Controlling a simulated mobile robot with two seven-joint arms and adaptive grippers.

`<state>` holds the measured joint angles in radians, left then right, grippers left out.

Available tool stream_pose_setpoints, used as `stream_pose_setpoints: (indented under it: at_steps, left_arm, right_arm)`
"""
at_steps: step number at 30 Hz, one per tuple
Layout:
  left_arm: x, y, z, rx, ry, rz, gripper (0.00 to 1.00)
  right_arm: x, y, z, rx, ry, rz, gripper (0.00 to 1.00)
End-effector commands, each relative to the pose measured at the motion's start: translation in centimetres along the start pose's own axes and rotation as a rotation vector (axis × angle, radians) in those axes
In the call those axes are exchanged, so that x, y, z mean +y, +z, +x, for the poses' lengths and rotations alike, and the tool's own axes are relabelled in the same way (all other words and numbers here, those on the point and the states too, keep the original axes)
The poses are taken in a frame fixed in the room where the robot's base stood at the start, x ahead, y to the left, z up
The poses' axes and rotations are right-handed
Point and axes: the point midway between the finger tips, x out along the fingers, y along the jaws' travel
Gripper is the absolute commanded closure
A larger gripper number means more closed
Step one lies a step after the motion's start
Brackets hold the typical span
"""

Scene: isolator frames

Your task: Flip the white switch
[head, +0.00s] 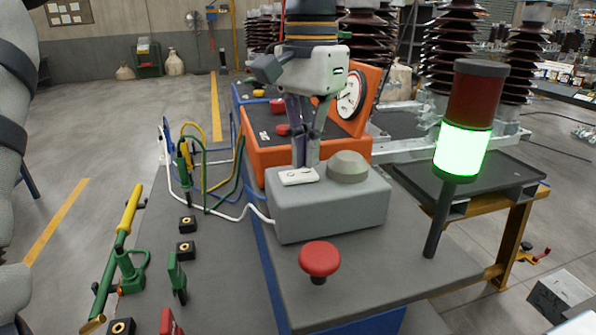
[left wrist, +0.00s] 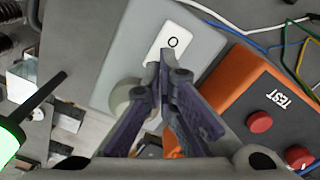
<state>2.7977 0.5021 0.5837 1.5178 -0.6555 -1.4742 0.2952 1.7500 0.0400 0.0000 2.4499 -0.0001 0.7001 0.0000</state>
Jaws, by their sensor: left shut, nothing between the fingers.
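The white switch (head: 298,177) is a small rocker on top of a grey box (head: 330,212), next to a grey dome knob (head: 348,166). In the left wrist view the white switch (left wrist: 174,42) shows a black "O" mark at its uncovered end. My left gripper (head: 306,160) points down over the switch, with its fingers shut and empty. In the left wrist view its fingertips (left wrist: 168,68) overlap the near end of the switch; whether they touch it I cannot tell. My right gripper is not in view.
A red mushroom button (head: 319,259) stands in front of the grey box. A signal tower (head: 462,135) with its green section lit stands to the right. An orange box (head: 262,152) with a gauge is behind. Cables and a yellow-green pole (head: 118,250) lie left.

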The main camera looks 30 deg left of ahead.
Motion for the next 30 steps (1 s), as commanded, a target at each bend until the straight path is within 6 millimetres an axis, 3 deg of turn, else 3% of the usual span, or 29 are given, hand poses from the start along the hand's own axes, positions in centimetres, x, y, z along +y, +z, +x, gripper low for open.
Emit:
stream_pose_setpoints:
  at_steps: [15, 30]
  left_arm:
    - [0.0, 0.0, -5.3, 0.004, -0.002, 0.000, 1.00]
    - [0.1, 0.0, -5.6, 0.003, 0.000, 0.001, 1.00]
  right_arm:
    - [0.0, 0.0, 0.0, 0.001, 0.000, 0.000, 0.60]
    - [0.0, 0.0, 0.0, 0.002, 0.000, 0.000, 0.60]
